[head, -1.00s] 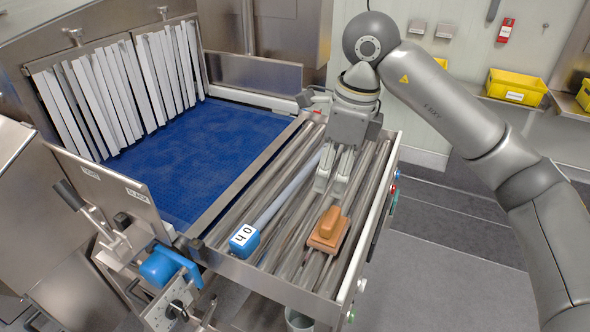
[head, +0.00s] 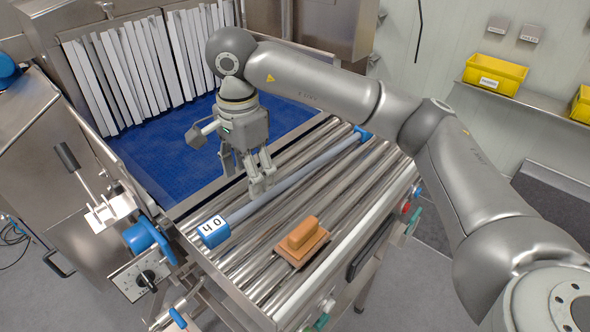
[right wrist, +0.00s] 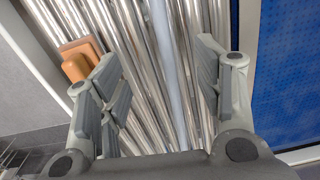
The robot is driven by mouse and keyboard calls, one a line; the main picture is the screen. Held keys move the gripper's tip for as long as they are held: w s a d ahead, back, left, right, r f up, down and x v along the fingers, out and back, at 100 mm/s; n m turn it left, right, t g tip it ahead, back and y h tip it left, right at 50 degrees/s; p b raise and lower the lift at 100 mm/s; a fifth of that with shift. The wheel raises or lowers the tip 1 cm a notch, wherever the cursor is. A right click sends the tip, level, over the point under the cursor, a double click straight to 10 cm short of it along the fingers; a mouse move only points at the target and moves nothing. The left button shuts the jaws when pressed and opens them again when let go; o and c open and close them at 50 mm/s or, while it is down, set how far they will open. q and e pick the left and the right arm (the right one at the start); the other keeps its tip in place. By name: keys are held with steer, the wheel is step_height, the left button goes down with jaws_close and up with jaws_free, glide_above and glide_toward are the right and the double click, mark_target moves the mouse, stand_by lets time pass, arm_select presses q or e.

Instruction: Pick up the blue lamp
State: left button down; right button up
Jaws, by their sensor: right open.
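The blue lamp is a long pale blue-grey tube (head: 308,167) with blue end caps, lying across the rollers. Its near cap (head: 213,231) carries a white label reading 40. The far cap (head: 362,133) is also blue. My right gripper (head: 262,187) is open and empty, pointing down over the tube at its near half. In the right wrist view, the tube (right wrist: 170,62) runs between the spread fingers (right wrist: 160,72), apart from both. Whether the fingertips reach down beside the tube cannot be told. My left gripper is not in view.
A brown block with a handle (head: 302,238) sits on the rollers (head: 345,200) right of the lamp. A blue belt (head: 175,142) with hanging white strips (head: 140,70) lies to the left. A lever (head: 80,170) stands at the near left. Yellow bins (head: 494,75) are on the back wall.

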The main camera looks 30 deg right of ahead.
mark_target(253, 202)
step_height(253, 202, down, 4)
steer(key=shift+w+a+r+p, duration=0.1)
steer(key=shift+w+a+p, duration=0.05)
steer(key=shift+p, duration=0.3)
steer(key=shift+f, duration=0.45)
steer(key=f+p, duration=0.3)
steer(key=f, duration=0.1)
steer(key=shift+w+d, duration=0.25)
steer(key=shift+d, duration=0.1)
steer(key=shift+f, duration=0.45)
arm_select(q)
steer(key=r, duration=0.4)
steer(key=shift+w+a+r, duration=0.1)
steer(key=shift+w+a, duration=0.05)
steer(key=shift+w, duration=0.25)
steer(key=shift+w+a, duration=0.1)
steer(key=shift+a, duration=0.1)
arm_select(e)
steer(key=shift+w, duration=0.1)
steer(key=c, duration=1.3)
steer(key=shift+r, duration=0.1)
